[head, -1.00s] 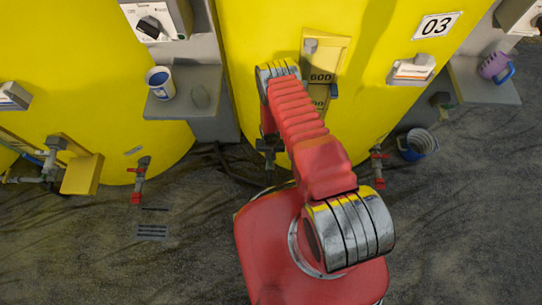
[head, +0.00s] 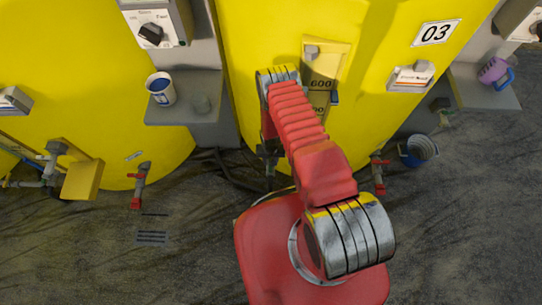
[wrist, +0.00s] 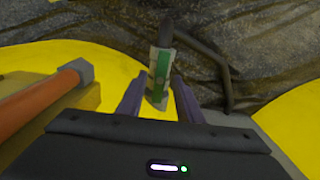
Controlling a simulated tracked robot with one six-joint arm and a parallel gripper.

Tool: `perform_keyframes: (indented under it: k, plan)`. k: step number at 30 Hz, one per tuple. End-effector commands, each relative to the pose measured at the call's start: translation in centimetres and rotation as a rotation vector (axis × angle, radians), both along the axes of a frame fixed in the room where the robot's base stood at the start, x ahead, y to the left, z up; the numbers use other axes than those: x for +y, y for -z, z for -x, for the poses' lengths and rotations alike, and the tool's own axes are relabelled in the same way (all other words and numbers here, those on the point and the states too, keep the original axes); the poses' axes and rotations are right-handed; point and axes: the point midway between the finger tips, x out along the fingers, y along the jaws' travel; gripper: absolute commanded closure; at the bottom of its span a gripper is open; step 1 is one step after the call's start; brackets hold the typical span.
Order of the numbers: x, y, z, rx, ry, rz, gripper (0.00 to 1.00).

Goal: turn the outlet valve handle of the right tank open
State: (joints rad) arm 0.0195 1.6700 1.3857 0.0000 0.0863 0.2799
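The right yellow tank, marked 03 (head: 437,32), fills the upper right of the head view. A valve with a red handle (head: 379,188) stands low at this tank's right side, apart from my arm. My red arm reaches toward the tank and hides most of its lower front. In the wrist view my gripper (wrist: 158,92) has its two dark fingers spread. A green-and-white piece (wrist: 160,75) shows in line with the gap between them. I cannot tell whether it is the valve handle or whether the fingers touch it.
Another red-handled valve (head: 138,195) stands at the left tank. A bucket (head: 418,149) stands on the ground at right. A grey shelf (head: 190,112) holds a white-and-blue cup (head: 161,88). In the wrist view an orange bar (wrist: 40,108) lies left and a dark hose (wrist: 215,65) bends beyond the fingers.

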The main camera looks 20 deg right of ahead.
Motion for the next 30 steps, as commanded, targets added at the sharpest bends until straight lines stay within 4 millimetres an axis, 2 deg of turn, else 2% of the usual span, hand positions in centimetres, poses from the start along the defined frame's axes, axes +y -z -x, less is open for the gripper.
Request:
perform_keyframes:
  k: [8, 30]
  plan:
    - [0.0, -2.4, -0.1, -0.001, 0.000, 0.000, 0.67]
    - [0.0, -11.0, 0.0, -0.001, 0.000, 0.000, 0.67]
